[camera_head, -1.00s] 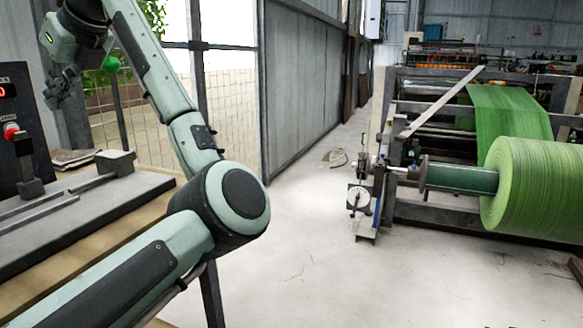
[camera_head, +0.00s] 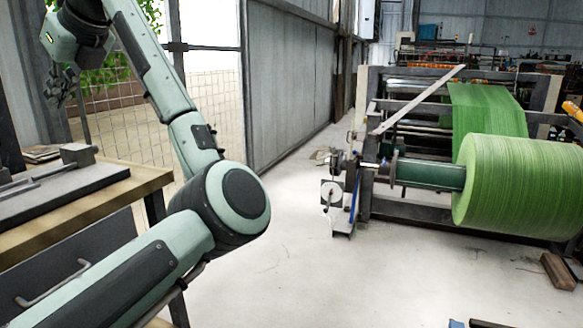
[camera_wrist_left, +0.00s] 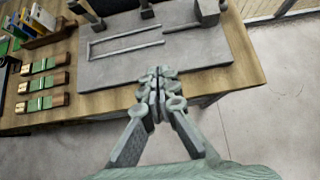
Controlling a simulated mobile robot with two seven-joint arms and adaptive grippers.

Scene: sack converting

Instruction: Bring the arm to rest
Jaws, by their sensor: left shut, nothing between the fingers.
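My left arm rises from the lower left in the head view and bends at a large round joint. My left gripper (camera_head: 62,88) hangs at its end near the upper left edge, fingers downward. In the left wrist view the left gripper (camera_wrist_left: 160,78) has its fingertips together, with nothing between them. It is seen over the front edge of a wooden workbench (camera_wrist_left: 215,88) and its grey fixture plate (camera_wrist_left: 120,65); I see no contact with either. My right gripper is not in view.
The workbench (camera_head: 150,178) stands at the left, with several small green-and-wood blocks (camera_wrist_left: 43,85) on it. A green roll (camera_head: 520,185) on a machine is at the right. Pale floor (camera_head: 300,230) lies clear between them. A wooden block (camera_head: 558,271) lies at the right.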

